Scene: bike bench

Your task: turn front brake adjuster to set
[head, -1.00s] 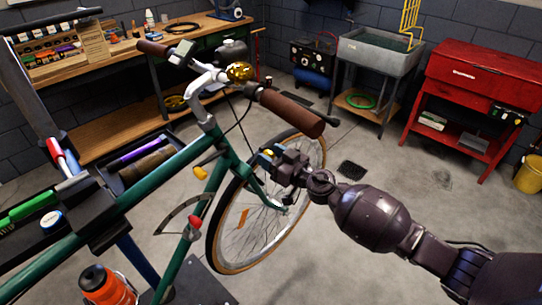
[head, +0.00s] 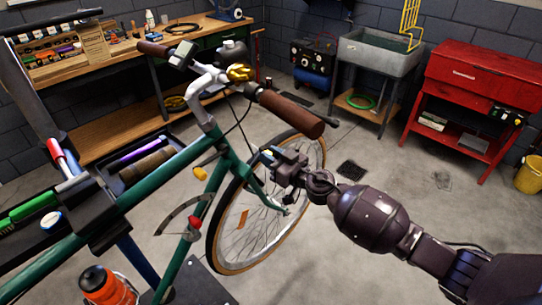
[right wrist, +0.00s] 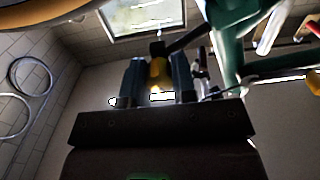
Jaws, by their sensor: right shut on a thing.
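The green bicycle (head: 160,178) is clamped in a stand, its front wheel (head: 262,215) turned to the right. My right gripper (head: 268,156) reaches in from the right to the fork, beside the top of the front wheel. In the right wrist view, its two blue-grey fingers (right wrist: 158,78) are shut on a small yellow piece, which looks like the front brake adjuster (right wrist: 159,70). In the head view the fingers hide the adjuster almost wholly, so its turn angle cannot be read. My left gripper is not in view.
Brown handlebar grips (head: 290,112) and a gold bell (head: 239,72) stand above my right gripper. A tool tray (head: 125,185) and an orange bottle (head: 104,285) are at left. A red cabinet (head: 468,75) and a sink (head: 378,50) stand behind.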

